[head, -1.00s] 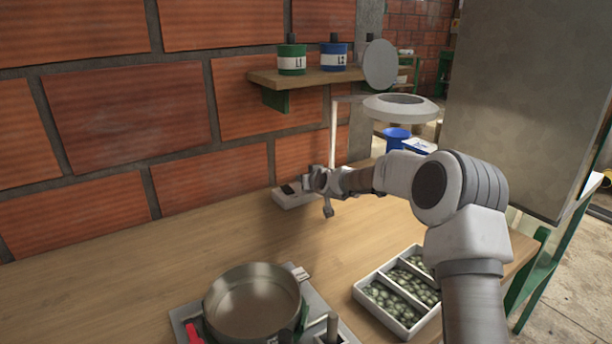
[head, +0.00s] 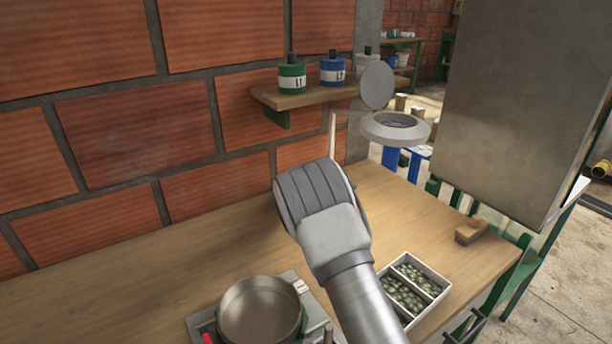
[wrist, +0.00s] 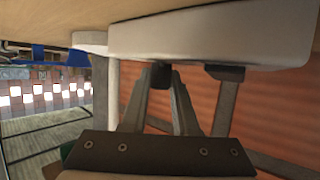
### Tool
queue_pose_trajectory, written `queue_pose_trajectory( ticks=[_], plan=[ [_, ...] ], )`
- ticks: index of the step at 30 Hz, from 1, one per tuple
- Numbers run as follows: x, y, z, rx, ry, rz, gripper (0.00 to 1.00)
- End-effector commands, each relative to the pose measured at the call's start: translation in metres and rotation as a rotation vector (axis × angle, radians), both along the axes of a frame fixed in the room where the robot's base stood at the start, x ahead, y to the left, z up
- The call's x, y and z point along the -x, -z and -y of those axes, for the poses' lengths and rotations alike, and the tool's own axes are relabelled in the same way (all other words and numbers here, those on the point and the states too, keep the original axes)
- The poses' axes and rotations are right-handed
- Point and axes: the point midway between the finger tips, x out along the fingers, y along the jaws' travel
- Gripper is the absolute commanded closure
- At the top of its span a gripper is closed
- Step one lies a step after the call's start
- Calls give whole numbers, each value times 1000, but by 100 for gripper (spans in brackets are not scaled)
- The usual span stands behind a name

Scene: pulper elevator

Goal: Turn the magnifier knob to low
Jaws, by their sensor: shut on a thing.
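The magnifier's round grey head (head: 395,128) stands over the far part of the bench in the head view, with its grey disc (head: 377,85) raised behind it. Its thin pale post (head: 332,136) rises behind my arm. In the wrist view, its white base (wrist: 210,38) spans the top of the picture. A small dark knob (wrist: 160,75) projects from the base's edge. My gripper (wrist: 162,80) is shut on this knob, one finger on each side. The knob's marking and setting cannot be read. In the head view my arm hides the gripper, knob and base.
A metal pan (head: 262,308) sits at the bench's front, and a divided white tray (head: 436,284) of greenish pieces lies right of my arm. A shelf (head: 300,98) holds green (head: 291,77) and blue (head: 333,73) canisters. A grey panel (head: 520,110) stands at right.

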Motion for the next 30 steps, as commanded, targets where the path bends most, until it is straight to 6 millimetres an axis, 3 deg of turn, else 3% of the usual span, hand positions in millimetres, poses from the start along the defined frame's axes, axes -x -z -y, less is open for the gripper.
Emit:
queue_pose_trajectory(
  ticks=[21, 22, 26, 30],
  plan=[
    [0, 1, 0, -1, 38, -2, 100],
    [0, 2, 0, -1, 38, -2, 67],
    [0, 1, 0, -1, 38, -2, 43],
    [0, 1, 0, -1, 37, -1, 42]
  ],
)
